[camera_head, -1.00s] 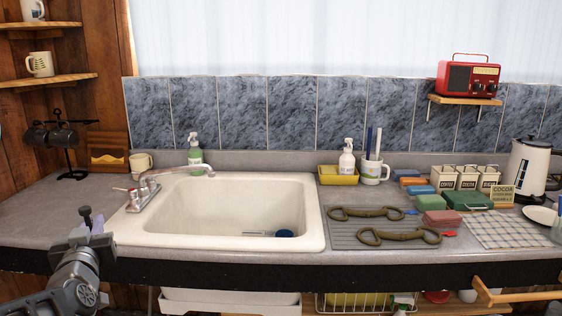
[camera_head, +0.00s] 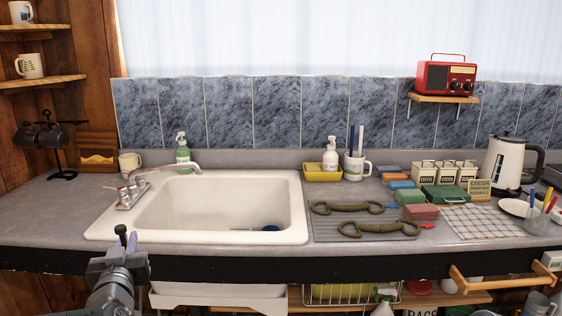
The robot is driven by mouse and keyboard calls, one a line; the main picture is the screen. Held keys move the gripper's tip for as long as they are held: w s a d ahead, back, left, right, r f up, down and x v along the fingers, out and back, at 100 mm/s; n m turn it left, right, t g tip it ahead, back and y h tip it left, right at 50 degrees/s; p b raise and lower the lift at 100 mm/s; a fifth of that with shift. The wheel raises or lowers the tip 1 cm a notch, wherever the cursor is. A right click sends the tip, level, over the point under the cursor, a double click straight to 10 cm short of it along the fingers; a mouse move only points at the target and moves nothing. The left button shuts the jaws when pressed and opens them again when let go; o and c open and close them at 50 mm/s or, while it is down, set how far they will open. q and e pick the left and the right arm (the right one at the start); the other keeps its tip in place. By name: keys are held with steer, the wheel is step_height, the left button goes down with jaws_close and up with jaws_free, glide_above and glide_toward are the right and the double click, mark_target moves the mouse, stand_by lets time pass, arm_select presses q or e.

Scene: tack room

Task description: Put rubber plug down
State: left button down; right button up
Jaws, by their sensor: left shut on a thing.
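My left gripper (camera_head: 126,243) is at the lower left, in front of the sink's near left corner and the counter edge. It is shut on a small dark piece, which I take for the rubber plug (camera_head: 121,231), sticking up at its tips. A small purple piece (camera_head: 132,242) shows beside it; I cannot tell what it is. The cream sink (camera_head: 296,222) is set in the grey counter (camera_head: 50,215), with a tap (camera_head: 130,190) at its left. My right gripper is out of view.
Two olive-brown metal pieces (camera_head: 378,228) lie on the ridged drainboard (camera_head: 322,230) right of the sink. Sponges, boxes, canisters, a kettle (camera_head: 500,160) and a checked cloth (camera_head: 480,222) crowd the right. The counter left of the sink is mostly clear.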

arm_select(q)
steer(key=d+f+m+h+p, duration=0.1)
steer(key=d+f+m+h, duration=0.2)
steer(key=d+f, duration=1.2)
step_height(320, 180, down, 3)
steer(key=shift+s+d+t+h, duration=0.15)
steer(key=shift+d+t+h, duration=0.25)
steer(key=shift+h, duration=0.7)
steer(key=shift+a+f, duration=0.1)
steer(key=shift+m, duration=0.3)
steer(key=s+d+f+m+g+h, duration=0.1)
steer(key=s+d+m+g+h, duration=0.3)
steer(key=d+h, duration=0.4)
steer(key=s+d+f+m+g+h, duration=0.1)
steer(key=s+d+m+g+h, duration=0.3)
steer(key=d+m+h, duration=0.4)
steer(key=shift+s+d+f+g, duration=0.25)
steer(key=shift+d+f+g, duration=0.1)
steer(key=shift+d+g, duration=0.65)
steer(key=shift+d+r, duration=0.1)
steer(key=shift+r, duration=0.05)
